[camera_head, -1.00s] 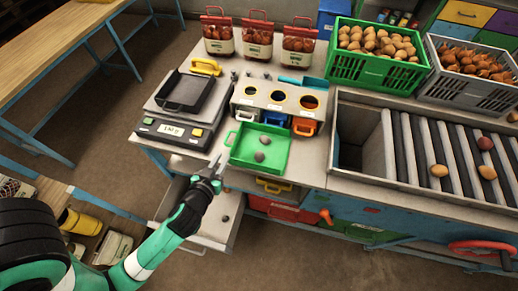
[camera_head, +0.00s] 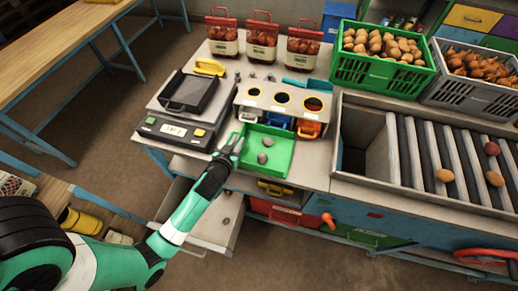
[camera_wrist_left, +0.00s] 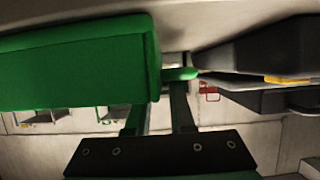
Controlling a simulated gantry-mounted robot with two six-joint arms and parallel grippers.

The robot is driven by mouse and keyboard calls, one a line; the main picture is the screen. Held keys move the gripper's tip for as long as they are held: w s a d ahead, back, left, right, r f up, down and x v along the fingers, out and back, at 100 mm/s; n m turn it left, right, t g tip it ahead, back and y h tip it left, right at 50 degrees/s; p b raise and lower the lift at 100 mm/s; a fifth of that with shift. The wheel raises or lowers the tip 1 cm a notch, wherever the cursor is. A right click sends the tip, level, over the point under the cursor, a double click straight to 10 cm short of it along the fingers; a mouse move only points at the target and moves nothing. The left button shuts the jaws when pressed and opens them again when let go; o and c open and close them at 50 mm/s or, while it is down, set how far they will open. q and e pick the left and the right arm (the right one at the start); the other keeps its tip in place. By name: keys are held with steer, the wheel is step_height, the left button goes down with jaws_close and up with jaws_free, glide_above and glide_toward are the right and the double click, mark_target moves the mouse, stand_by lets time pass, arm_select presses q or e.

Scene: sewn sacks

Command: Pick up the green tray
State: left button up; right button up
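My left gripper (camera_head: 235,143) is at the tray's left side, by this handle. In the left wrist view its two fingers stand apart, and the handle overlaps the tip of one finger. Contact is unclear. My right gripper is out of view.
A scale (camera_head: 172,132) with a black pan (camera_head: 190,93) stands left of the tray. The bin stand (camera_head: 265,95) with coloured bins is directly behind it. The roller conveyor (camera_head: 433,150) is to the right. An open drawer (camera_head: 215,228) lies below my arm.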

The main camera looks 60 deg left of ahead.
arm_select(q)
jaws_close()
stand_by(1.4)
